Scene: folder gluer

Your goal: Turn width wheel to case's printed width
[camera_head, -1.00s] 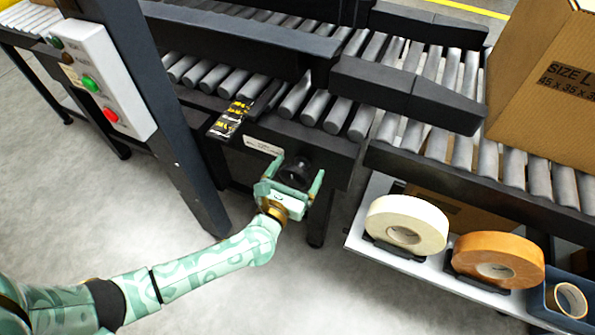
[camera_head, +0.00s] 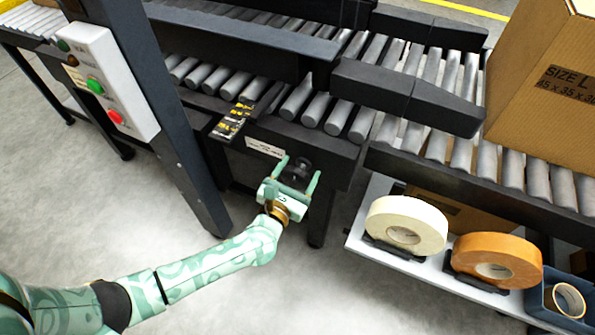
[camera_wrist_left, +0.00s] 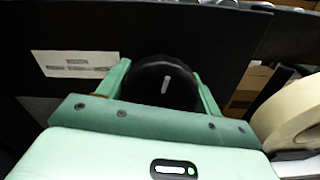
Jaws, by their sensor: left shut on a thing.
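The black width wheel (camera_head: 301,170) sits on the dark front side of the conveyor frame, right of a white label plate (camera_head: 265,148). My left gripper (camera_head: 299,171) has its fingers on either side of the wheel and is shut on it. In the left wrist view the wheel (camera_wrist_left: 160,83) shows between the two green fingers, with a light mark on its face pointing nearly straight up. The cardboard case (camera_head: 545,95) stands on the rollers at the right, printed "SIZE L" and "45 x 35 x 3", with the last part cut off. My right gripper is not in view.
A yellow-marked scale strip (camera_head: 233,120) lies on the frame above the wheel. A button box (camera_head: 104,82) hangs on a dark post at left. Cream tape (camera_head: 405,226) and orange tape (camera_head: 497,261) rolls stand on a shelf at right, beside a blue bin (camera_head: 546,297).

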